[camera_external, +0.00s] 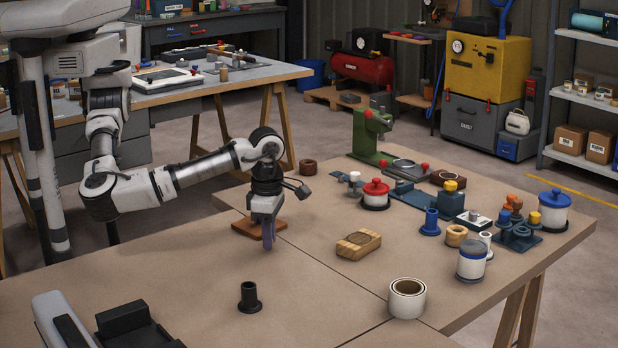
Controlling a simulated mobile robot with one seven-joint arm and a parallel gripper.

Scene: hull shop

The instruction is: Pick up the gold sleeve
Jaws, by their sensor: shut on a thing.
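My gripper (267,222) points down over the left middle of the table, near a flat brown square plate (246,230). It is shut on a narrow purple piece (267,240), whose lower end is close to the table top; I cannot tell if it touches. The fingers hide most of its upper part. A short gold-tan ring (457,236) stands on the table at right, well apart from my gripper. It is the most gold, sleeve-like thing I can make out.
A wooden block with a round recess (358,245), a black flanged piece (249,298) and a white roll (407,298) stand nearer the front. A blue flanged piece (430,223), a blue-white jar (471,262) and a green press (371,135) stand at right and back. The table's left middle is mostly clear.

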